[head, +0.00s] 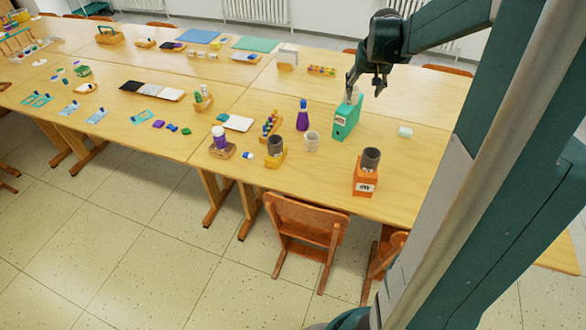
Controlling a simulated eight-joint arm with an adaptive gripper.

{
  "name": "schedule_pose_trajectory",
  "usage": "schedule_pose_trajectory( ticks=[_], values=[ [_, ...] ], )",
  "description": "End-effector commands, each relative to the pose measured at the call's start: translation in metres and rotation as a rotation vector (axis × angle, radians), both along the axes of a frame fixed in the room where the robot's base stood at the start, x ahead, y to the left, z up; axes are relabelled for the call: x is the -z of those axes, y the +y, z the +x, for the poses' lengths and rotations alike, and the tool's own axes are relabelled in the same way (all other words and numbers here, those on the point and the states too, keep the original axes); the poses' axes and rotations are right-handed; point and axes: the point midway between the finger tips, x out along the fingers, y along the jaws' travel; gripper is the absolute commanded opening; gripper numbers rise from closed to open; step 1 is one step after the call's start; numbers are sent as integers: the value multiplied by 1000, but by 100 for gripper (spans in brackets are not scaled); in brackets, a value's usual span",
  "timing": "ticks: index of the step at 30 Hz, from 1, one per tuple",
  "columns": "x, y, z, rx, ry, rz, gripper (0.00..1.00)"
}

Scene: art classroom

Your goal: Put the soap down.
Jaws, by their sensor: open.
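A small pale green block (405,132), which looks like the soap, lies flat on the wooden table (430,160) at the right. My gripper (365,91) is open and points down, above and to the left of the block and apart from it. The gripper is close above the green box (346,120), and one finger overlaps its top in the picture. I cannot tell whether they touch. Something pale shows at the top of that box, partly covered by the finger. I see nothing held between the fingers.
The table around the block is clear.

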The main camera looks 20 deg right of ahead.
Motion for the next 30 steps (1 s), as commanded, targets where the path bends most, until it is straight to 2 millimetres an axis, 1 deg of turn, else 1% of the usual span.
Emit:
schedule_pose_trajectory(
  ticks=[1, 3, 8, 9, 15, 21, 30],
  values=[
    [-7, 15, -4, -14, -4, -2, 53],
    [-14, 34, -8, -33, -10, -6, 53],
    [-31, 76, -20, -73, -26, -13, 53],
    [-35, 87, -24, -83, -29, -15, 53],
    [-51, 136, -44, -133, -47, -23, 53],
    [-63, 183, -67, -184, -68, -31, 53],
    [-72, 247, -108, -260, -97, -40, 53]
  ],
)
